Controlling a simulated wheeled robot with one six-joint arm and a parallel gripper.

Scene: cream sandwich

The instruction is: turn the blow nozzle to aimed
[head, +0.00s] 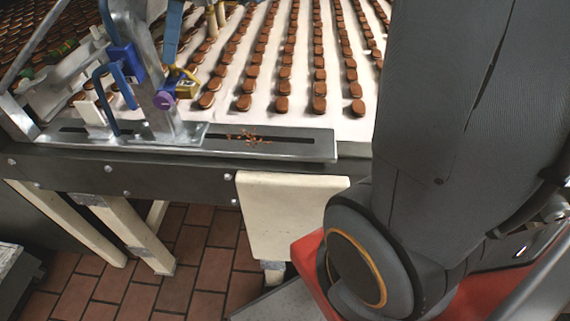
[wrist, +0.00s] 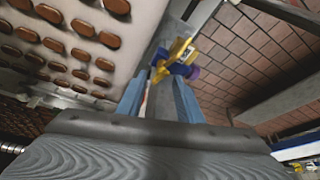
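A small yellow part with a dark label (head: 187,88) and a purple round knob (head: 164,100) sit on the grey metal bracket at the left of the head view. I take this to be the blow nozzle, but its aim is hard to read. In the wrist view the yellow part (wrist: 178,50) and the purple piece (wrist: 183,70) lie just beyond the fingertips. My gripper (wrist: 160,78) has two blue fingers standing apart, with a visible gap between them. I see no firm hold on the part.
A pale conveyor (head: 265,65) with rows of brown biscuits runs behind the bracket (head: 145,75). Crumbs (head: 248,137) lie on the metal edge plate (head: 290,146). Blue clamps (head: 125,62) stand left of the yellow part. The red tiled floor (head: 205,255) is below.

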